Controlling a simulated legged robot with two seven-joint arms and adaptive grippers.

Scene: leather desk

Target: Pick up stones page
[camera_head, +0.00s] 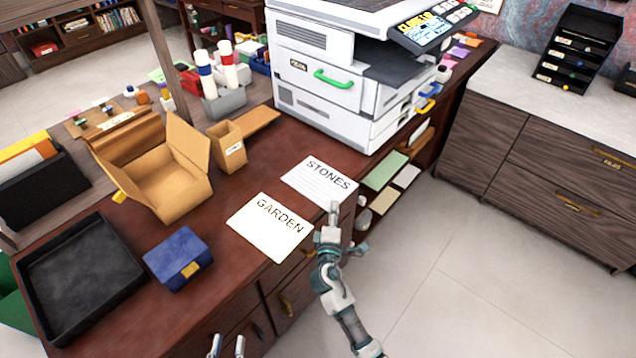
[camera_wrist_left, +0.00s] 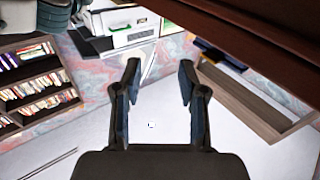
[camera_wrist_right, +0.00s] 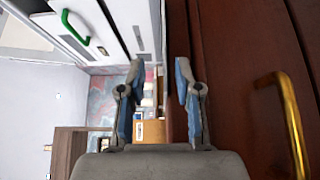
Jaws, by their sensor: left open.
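The white STONES page (camera_head: 318,183) lies flat on the dark red desk, near its front edge and before the printer. The GARDEN page (camera_head: 268,228) lies just left of it and nearer. My right gripper (camera_head: 333,208) is at the front edge, by the near side of the STONES page, and hides a little there; I cannot tell whether they touch. Its fingers (camera_wrist_right: 158,75) are apart with nothing between them, beside the desk's front. My left gripper (camera_head: 228,346) is low at the bottom edge, in front of the desk, open and empty (camera_wrist_left: 160,75).
The large white printer (camera_head: 320,85) stands behind the pages. A blue box (camera_head: 178,257), a black tray (camera_head: 75,280) and an open cardboard box (camera_head: 165,180) are to the left. A gold drawer handle (camera_wrist_right: 290,125) sticks out near my right gripper.

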